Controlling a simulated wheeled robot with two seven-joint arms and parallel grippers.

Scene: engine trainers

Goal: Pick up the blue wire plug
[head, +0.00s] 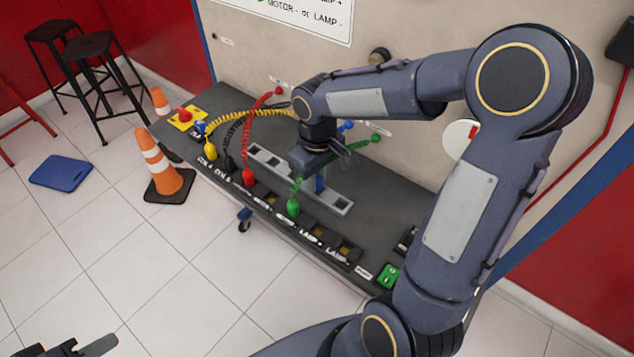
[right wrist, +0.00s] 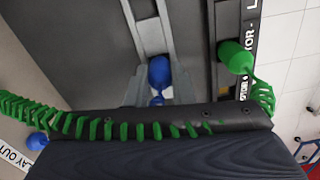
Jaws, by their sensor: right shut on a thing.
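The blue wire plug (head: 320,184) is at the grey slotted holder on the bench, below my right gripper (head: 318,178). In the right wrist view the blue plug (right wrist: 159,72) sits between the two grey fingers of the right gripper (right wrist: 160,80), which is shut on it. Whether its lower end still touches the holder cannot be told. My left gripper (head: 88,346) is at the bottom left corner, partly cut off, away from the bench; its jaw state is unclear.
The green plug (head: 293,208) stands in the front socket row close to the right gripper, and its coiled green wire (right wrist: 130,129) crosses below the fingers. Red (head: 249,178) and yellow (head: 210,151) plugs stand to the left. The panel wall (head: 420,80) rises behind.

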